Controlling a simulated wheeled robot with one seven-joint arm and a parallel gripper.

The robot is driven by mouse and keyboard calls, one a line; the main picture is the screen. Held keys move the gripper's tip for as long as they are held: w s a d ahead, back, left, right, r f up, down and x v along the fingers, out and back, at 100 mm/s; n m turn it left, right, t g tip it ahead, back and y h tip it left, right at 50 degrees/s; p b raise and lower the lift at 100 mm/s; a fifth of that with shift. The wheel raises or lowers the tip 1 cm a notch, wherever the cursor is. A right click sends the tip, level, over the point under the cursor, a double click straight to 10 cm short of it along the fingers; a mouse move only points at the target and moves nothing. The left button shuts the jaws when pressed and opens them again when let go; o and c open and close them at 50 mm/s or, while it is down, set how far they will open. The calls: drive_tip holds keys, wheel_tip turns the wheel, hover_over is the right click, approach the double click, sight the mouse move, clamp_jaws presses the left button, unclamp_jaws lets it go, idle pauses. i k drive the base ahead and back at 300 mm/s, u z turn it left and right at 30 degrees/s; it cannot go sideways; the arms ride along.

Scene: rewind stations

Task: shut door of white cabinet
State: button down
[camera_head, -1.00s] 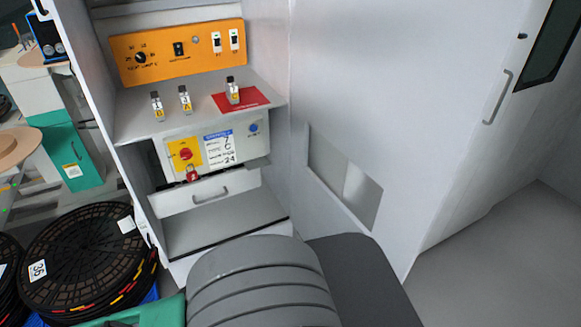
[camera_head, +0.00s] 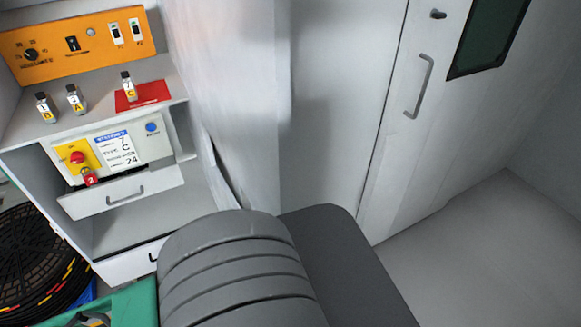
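The white cabinet (camera_head: 62,205) stands open at the left of the head view, with its shelf and drawer exposed. A white panel (camera_head: 225,75), which looks like its door, stands open at the cabinet's right side and is seen at a steep angle. A recess or opening low on this panel is barely seen. My grey arm covers the bottom middle and hides the panel's lower part. My gripper is out of view, so whether it touches the door cannot be told.
A grey-white wall door with a handle (camera_head: 420,85) and a dark window (camera_head: 490,40) stands behind at right. Floor (camera_head: 480,240) at lower right is clear. Black spools (camera_head: 35,265) and a green box (camera_head: 132,303) are at lower left.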

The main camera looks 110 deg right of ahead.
sight(235, 56)
drive_tip(key=k, duration=1.75)
drive_tip(key=z, duration=1.75)
drive_tip(key=i, duration=0.5)
drive_tip(key=u, duration=0.3)
drive_tip(key=k, duration=0.75)
drive_tip(key=u, duration=1.05)
